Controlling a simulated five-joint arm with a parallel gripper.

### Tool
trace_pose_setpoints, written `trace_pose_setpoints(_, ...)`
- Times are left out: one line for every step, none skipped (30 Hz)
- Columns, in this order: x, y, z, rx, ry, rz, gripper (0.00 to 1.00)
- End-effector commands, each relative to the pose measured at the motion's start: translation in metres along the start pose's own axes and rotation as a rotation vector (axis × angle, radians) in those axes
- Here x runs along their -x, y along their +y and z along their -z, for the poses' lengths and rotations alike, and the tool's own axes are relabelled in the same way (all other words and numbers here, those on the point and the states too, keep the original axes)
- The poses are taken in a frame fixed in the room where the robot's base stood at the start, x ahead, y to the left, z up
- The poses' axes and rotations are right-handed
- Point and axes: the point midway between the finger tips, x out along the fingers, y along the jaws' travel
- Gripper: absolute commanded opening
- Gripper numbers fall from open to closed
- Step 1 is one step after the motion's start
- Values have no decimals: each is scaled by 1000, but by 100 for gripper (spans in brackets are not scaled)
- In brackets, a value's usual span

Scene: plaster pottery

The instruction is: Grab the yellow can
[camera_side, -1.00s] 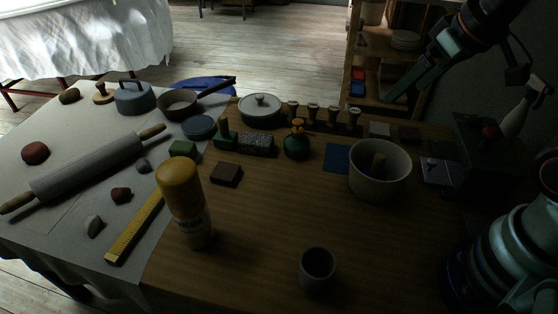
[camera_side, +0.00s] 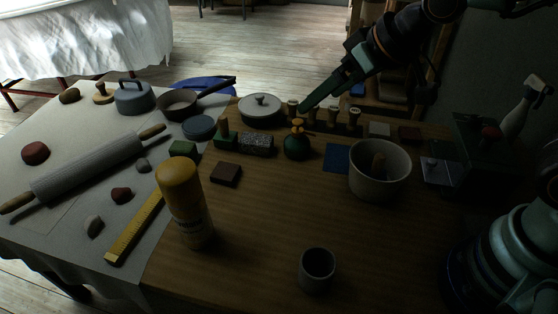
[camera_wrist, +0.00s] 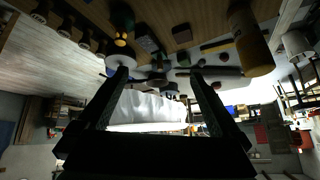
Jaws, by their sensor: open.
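The yellow can (camera_side: 184,205) is tall, with a rounded yellow top and a label low on its side. It stands upright near the front left of the wooden table. In the wrist view the yellow can (camera_wrist: 249,42) shows inverted at the upper right. My gripper (camera_side: 304,106) is above the back of the table, behind and to the right of the can, well apart from it. In the wrist view the two fingers of my gripper (camera_wrist: 158,80) are spread apart with nothing between them.
A green bottle (camera_side: 297,141) stands below my gripper. A row of stamps (camera_side: 337,117) and a lidded pot (camera_side: 260,109) are near it. A white bowl (camera_side: 380,183) stands right, a grey cup (camera_side: 318,268) in front. A yellow ruler (camera_side: 133,229) lies left of the can.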

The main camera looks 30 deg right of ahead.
Motion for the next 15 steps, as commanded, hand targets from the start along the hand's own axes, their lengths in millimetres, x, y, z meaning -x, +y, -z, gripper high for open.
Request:
trace_pose_setpoints(-16, -33, 2, 35, 10, 53, 100)
trace_pose_setpoints(-23, -50, 3, 48, 22, 82, 100)
trace_pose_setpoints(-31, -73, 4, 63, 38, 119, 100)
trace_pose_setpoints(-36, -89, 3, 74, 49, 146, 100)
trace_pose_setpoints(-41, -104, 2, 83, 58, 172, 100)
trace_pose_setpoints(-47, -123, 0, 94, 69, 204, 100)
trace_pose_setpoints(-50, -136, -2, 100, 77, 226, 100)
trace_pose_setpoints(-52, -148, -4, 107, 83, 245, 100)
trace_pose_setpoints(-55, -161, -7, 113, 90, 268, 100)
trace_pose_setpoints(-57, -168, -8, 115, 95, 282, 100)
trace_pose_setpoints(-58, -176, -10, 119, 99, 295, 100)
trace_pose_setpoints(-59, -182, -11, 121, 103, 306, 100)
trace_pose_setpoints(-60, -186, -12, 122, 106, 314, 100)
trace_pose_setpoints(-61, -189, -13, 123, 108, 318, 100)
trace_pose_setpoints(-63, -191, -13, 123, 107, 321, 100)
